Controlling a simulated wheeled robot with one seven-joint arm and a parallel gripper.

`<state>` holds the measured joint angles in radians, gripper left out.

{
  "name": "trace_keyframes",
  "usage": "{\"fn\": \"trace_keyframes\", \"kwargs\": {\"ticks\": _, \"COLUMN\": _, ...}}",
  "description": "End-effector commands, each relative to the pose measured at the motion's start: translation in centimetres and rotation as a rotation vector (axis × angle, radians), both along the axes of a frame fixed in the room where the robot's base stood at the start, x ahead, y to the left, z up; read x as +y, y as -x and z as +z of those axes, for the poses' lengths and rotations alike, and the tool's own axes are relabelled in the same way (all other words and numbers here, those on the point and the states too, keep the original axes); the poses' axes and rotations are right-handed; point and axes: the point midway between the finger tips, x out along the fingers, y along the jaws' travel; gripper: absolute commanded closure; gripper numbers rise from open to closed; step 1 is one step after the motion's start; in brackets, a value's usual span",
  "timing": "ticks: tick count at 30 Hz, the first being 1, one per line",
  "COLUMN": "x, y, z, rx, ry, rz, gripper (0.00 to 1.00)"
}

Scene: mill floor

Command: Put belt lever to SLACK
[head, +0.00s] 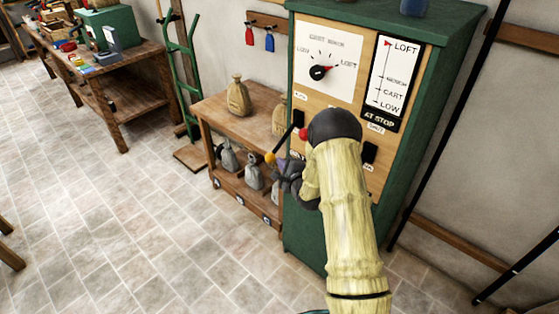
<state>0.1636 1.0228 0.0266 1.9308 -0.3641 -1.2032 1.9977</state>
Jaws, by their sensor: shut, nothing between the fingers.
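A green cabinet (465,60) with a wooden front panel stands right of centre in the head view. A thin black lever with an orange ball knob (270,158) sticks out from the panel's left side, angled down and left. A red ball knob (303,134) shows beside my arm; what it belongs to is hidden. I cannot read which one is the belt lever, and no SLACK mark is legible. My gripper (283,181) is shut and empty, just below and right of the orange knob; I cannot tell whether they touch. My arm covers the lower middle of the panel.
The panel carries a dial (320,72) and a LOFT/BENCH/CART/LOW scale (394,82). A wooden bench (212,107) with sacks stands left of the cabinet. A green hand truck (184,75) leans behind it. The tiled floor (140,220) at left is clear.

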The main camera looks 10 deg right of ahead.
Motion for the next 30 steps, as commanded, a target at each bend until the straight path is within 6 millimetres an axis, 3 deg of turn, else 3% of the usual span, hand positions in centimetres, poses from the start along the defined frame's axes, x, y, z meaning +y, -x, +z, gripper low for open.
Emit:
{"fn": "trace_keyframes", "kwargs": {"ticks": 7, "x": 0.3, "y": -1.7, "z": -0.3, "rx": 0.0, "ry": 0.001, "rz": 0.0, "gripper": 1.0}}
{"fn": "trace_keyframes", "kwargs": {"ticks": 30, "x": 0.8, "y": -1.4, "z": 0.6, "rx": 0.036, "ry": -0.051, "rz": 0.001, "gripper": 1.0}}
